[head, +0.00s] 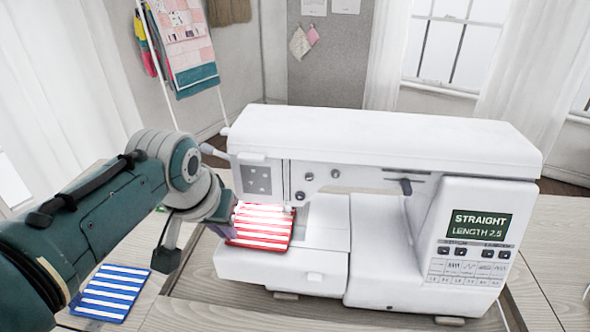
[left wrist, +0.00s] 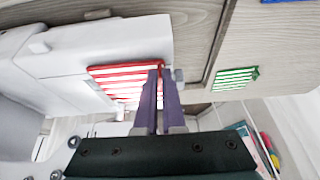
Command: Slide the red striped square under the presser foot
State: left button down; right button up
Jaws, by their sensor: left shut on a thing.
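The red striped square (head: 262,238) lies on the left end of the white sewing machine's bed (head: 325,225), below the needle head (head: 262,178). My left gripper (head: 236,222) is at its left edge, with its fingers partly hidden by the wrist. In the left wrist view the purple fingers (left wrist: 161,82) are shut on the edge of the red striped square (left wrist: 118,72). The presser foot is small and not clearly visible above the square, so I cannot tell whether the square is under it. My right gripper is not in view.
A blue striped square (head: 108,294) lies on the wooden table at the lower left. A green striped square (left wrist: 236,78) shows in the left wrist view. The machine's body and control panel (head: 470,245) fill the right side. Bare table (head: 555,245) lies beyond it.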

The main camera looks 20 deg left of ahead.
pick_arm(q)
jog(key=c, duration=0.9)
grip_release()
jog(key=shift+c, duration=0.2)
jog(key=p+v, duration=0.4)
jog(key=v, duration=0.6)
jog(key=shift+p, duration=0.3)
jog(key=shift+s, duration=0.15)
